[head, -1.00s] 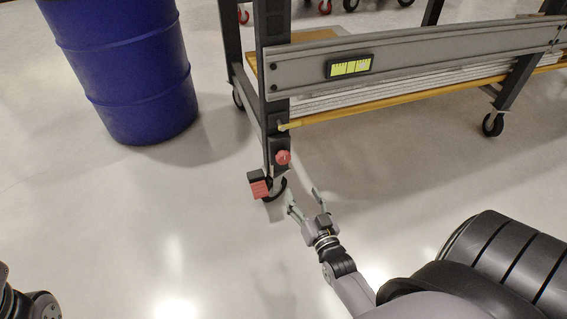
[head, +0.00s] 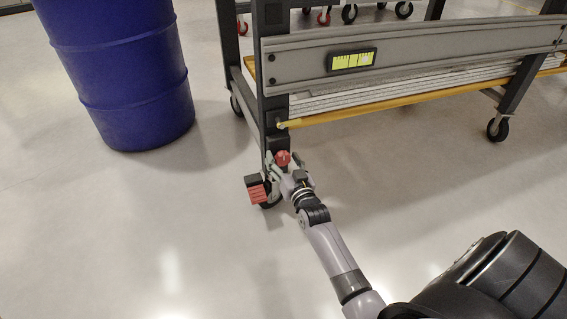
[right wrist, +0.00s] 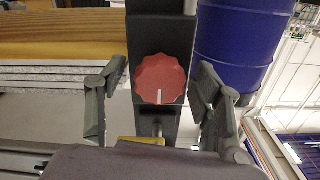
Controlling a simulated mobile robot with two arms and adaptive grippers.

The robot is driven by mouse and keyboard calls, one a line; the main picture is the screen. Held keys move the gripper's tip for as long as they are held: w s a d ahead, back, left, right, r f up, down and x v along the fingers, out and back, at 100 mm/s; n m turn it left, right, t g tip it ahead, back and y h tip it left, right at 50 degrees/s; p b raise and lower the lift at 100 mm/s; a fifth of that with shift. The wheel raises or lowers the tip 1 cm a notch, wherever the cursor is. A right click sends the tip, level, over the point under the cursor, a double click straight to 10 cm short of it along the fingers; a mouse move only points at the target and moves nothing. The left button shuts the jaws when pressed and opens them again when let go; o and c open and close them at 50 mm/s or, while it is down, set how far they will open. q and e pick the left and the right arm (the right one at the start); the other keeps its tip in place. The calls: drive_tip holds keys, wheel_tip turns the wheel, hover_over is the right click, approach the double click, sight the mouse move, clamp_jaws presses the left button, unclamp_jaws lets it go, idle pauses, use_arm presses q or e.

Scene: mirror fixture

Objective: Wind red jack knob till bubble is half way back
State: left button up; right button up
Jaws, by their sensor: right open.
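The red jack knob (head: 283,158) sits low on the dark front leg of the fixture. In the right wrist view the knob (right wrist: 160,79) is round and scalloped, with a pale mark at its lower edge. My right gripper (head: 285,163) is open, with one finger on each side of the knob; I see gaps between fingers and knob in the right wrist view (right wrist: 158,105). The level vial (head: 352,59) is a yellow-green window with dark lines on the grey rail; I cannot make out the bubble exactly. My left gripper is not in view.
A red block-like pedal (head: 257,191) is by the caster at the leg's foot, just left of my right gripper. A blue drum (head: 120,75) stands to the left. A yellow bar (head: 390,106) runs below the rail (head: 430,52). The floor in front is clear.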

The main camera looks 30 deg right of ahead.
drive_tip(key=shift+c, duration=0.6)
drive_tip(key=c, duration=1.1)
